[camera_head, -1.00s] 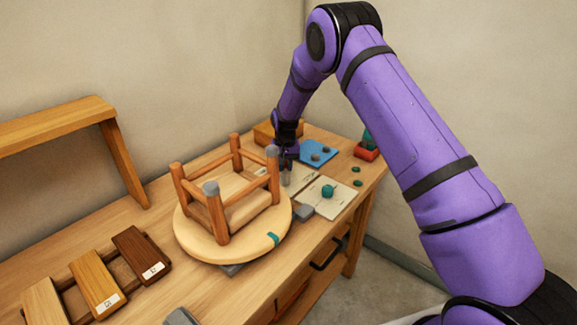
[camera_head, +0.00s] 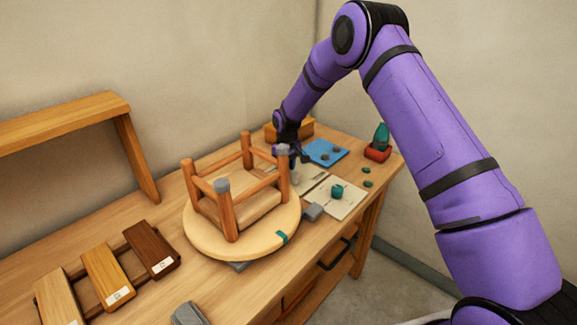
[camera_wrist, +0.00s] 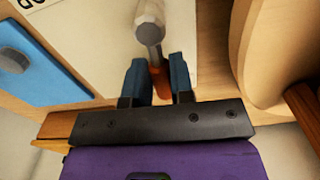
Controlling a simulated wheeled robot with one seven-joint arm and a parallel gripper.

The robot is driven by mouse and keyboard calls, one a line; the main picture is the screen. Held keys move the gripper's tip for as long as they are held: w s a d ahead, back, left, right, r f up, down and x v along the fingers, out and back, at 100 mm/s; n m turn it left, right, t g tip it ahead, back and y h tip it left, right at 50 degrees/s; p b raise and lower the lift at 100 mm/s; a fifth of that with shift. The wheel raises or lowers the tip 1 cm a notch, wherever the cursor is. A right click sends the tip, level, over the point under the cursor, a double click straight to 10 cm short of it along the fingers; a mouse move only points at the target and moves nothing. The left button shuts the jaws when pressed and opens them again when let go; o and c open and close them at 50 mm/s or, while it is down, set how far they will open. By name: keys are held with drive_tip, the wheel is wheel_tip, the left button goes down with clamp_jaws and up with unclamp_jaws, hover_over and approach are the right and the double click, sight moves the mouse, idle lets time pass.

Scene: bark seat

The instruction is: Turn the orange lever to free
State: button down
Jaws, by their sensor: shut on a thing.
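The orange lever (camera_wrist: 160,82) shows in the wrist view between the two blue fingers of my gripper (camera_wrist: 157,80), which are shut on it. It joins the lower end of a pale grey post with a darker round collar (camera_wrist: 149,33). In the head view my gripper (camera_head: 294,158) is low over the back of the bench, just behind the stool's right leg, and its fingertips are partly hidden. The grey post (camera_head: 295,177) stands below it; the lever cannot be made out there.
An upturned wooden stool (camera_head: 205,240) stands close left of my gripper. A blue mat (camera_head: 322,149), an orange-brown box (camera_head: 304,127), and a red block with a green piece (camera_head: 377,152) lie behind and right. Wood samples (camera_head: 108,276) lie front left.

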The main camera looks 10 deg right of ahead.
drive_tip(key=shift+s+n, duration=0.1)
drive_tip(key=shift+n, duration=0.2)
drive_tip(key=c, duration=1)
unclamp_jaws()
drive_tip(key=shift+a, duration=0.1)
drive_tip(key=shift+r, duration=0.1)
wheel_tip(320, 180, up, 10)
drive_tip(key=shift+r, duration=0.25)
